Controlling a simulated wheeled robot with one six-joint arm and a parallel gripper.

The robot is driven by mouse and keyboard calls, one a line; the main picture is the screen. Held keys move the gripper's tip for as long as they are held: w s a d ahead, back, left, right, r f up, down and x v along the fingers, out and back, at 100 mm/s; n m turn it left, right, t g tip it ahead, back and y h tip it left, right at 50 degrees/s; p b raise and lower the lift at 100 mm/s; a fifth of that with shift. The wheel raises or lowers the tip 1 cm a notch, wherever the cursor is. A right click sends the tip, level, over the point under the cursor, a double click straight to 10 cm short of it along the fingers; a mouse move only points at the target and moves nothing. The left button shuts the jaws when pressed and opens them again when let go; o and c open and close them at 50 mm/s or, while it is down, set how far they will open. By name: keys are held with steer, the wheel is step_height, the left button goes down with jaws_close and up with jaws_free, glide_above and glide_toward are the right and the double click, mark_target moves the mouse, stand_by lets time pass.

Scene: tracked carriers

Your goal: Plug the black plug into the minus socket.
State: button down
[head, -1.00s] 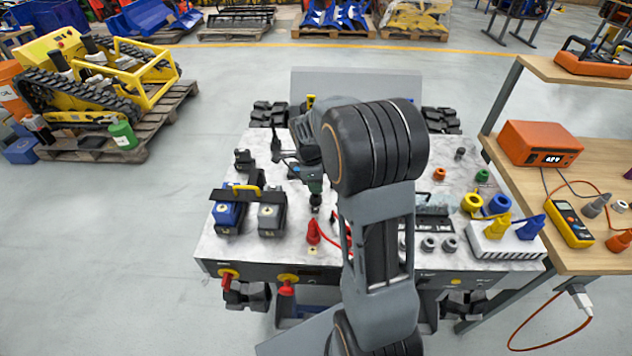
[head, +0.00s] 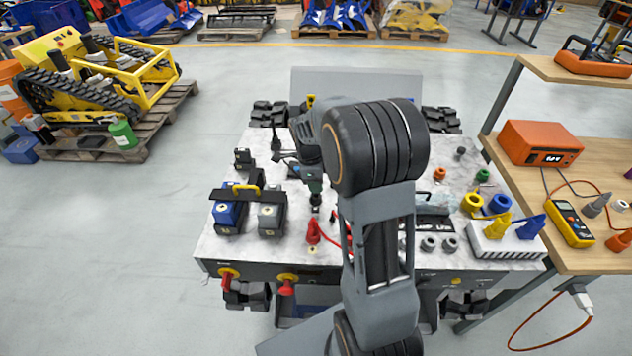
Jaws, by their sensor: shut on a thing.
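My gripper (head: 315,187) points down over the middle of the white marbled carrier deck (head: 218,250). It is shut on a small black plug (head: 315,199), which hangs upright below the jaws. The plug's lower end is close to the deck, just behind a red plug (head: 313,233) with a red cable. I cannot tell whether its tip touches a socket. The minus socket cannot be made out; my arm covers part of the deck right of the plug.
Blue and grey battery-like blocks (head: 229,218) stand left of the gripper. Grey rings (head: 429,244), yellow and blue connectors on a white block (head: 507,243) and a small orange piece (head: 439,174) are to the right. A wooden bench (head: 590,259) adjoins the right side.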

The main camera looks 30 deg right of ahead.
steer(key=shift+f+b, duration=1.25)
steer(key=shift+f, duration=0.3)
steer(key=shift+r, duration=0.25)
stand_by(0.4)
steer(key=shift+r+p, duration=0.85)
steer(key=shift+r, duration=0.05)
steer(key=shift+f+b, duration=0.9)
steer(key=shift+f, duration=0.2)
stand_by(1.0)
steer(key=c, duration=0.8)
jaws_free()
steer(key=shift+r, duration=0.15)
steer(key=r, duration=0.4)
steer(key=a+r+p, duration=0.1)
steer(key=r, duration=0.4)
steer(key=w+r, duration=0.1)
steer(key=r, duration=0.3)
steer(key=shift+a+r, duration=0.25)
